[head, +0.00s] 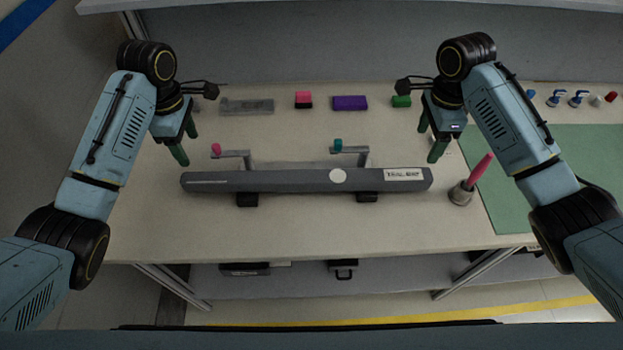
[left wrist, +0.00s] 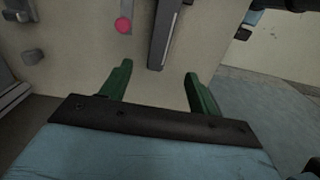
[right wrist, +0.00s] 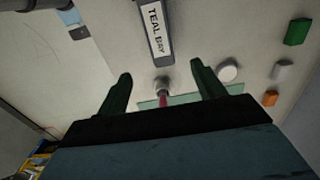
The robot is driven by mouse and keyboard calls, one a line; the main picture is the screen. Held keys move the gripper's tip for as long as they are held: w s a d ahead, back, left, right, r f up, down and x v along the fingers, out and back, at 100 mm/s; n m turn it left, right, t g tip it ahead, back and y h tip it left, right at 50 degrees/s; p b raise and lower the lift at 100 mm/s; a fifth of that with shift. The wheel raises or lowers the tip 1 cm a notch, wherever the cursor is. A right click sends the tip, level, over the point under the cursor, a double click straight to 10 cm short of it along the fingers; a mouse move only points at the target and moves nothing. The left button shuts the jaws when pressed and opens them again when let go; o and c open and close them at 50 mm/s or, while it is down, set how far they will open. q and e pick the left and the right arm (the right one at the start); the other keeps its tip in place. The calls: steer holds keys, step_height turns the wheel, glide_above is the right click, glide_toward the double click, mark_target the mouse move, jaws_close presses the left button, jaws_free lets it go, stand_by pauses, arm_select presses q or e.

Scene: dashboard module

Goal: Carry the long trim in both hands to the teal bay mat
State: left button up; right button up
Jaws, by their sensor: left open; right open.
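The long trim (head: 290,181) is a dark grey bar with a white round spot and a "TEAL BAY" label at its right end. It lies level across two dark supports near the table's front. Its ends show in the left wrist view (left wrist: 165,35) and right wrist view (right wrist: 154,30). The teal bay mat (head: 560,165) is a flat green sheet on the right of the table. My left gripper (head: 186,145) is open and empty, behind the trim's left end. My right gripper (head: 430,140) is open and empty, behind its right end.
Two clamp arms, with a pink knob (head: 216,148) and a teal knob (head: 338,144), stand behind the trim. A cup with a pink stick (head: 461,195) stands between trim and mat. Small blocks, including a purple one (head: 350,103), line the back. Small items stand behind the mat.

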mark_target(412, 175)
arm_select(q)
step_height(412, 175, down, 13)
steer(key=shift+f, duration=0.2)
arm_select(e)
step_height(412, 175, down, 13)
steer(key=shift+f, duration=0.2)
arm_select(q)
jaws_close()
arm_select(e)
steer(key=c, duration=1.4)
